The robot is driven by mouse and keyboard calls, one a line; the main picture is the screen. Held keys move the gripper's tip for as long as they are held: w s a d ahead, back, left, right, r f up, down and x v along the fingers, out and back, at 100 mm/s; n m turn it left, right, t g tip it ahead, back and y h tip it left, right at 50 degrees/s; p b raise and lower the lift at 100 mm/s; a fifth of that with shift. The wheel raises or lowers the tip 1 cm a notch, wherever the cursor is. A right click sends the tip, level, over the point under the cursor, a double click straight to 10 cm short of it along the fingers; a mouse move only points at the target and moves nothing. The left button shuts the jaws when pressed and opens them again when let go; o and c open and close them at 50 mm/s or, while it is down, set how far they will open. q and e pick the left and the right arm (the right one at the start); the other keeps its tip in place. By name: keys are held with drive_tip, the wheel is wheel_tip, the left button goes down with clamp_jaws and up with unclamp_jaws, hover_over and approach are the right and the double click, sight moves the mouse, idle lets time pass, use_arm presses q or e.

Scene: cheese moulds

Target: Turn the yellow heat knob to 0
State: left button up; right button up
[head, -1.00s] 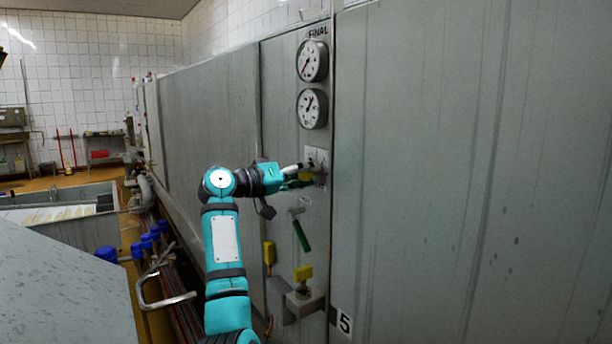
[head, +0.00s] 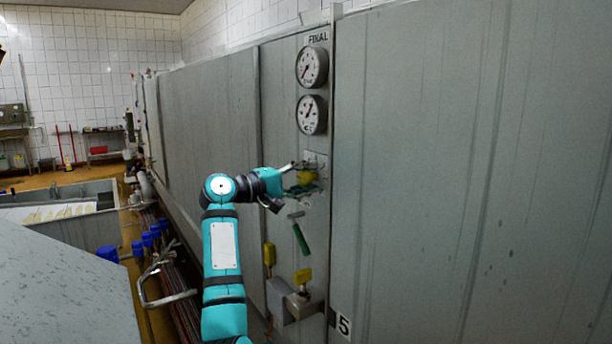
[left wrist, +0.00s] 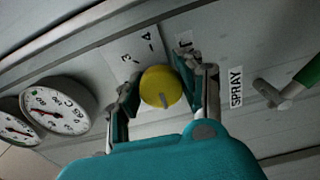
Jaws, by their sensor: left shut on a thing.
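The yellow heat knob (head: 306,177) sits on the grey panel below two round gauges. In the left wrist view the knob (left wrist: 160,87) shows face-on, with a dark pointer mark on its lower part in the picture. A label plate with 3 and 4 (left wrist: 137,50) shows above it; I cannot make out a 0. My left gripper (head: 303,179) is at the knob. In the left wrist view its fingers (left wrist: 163,92) stand on both sides of the knob, shut on it. The fingers hide parts of the scale. My right gripper is not in view.
Two gauges (head: 312,66) are above the knob. A green-handled lever (head: 301,238) and a SPRAY label (left wrist: 236,86) are beside it. Lower down are yellow valve handles (head: 303,275). A grey sloped surface (head: 60,290) fills the lower left.

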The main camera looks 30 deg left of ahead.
use_arm(q)
drive_tip(key=shift+n, duration=0.4)
drive_tip(key=o, duration=1.2)
drive_tip(key=shift+a, duration=0.1)
drive_tip(key=v, duration=1.2)
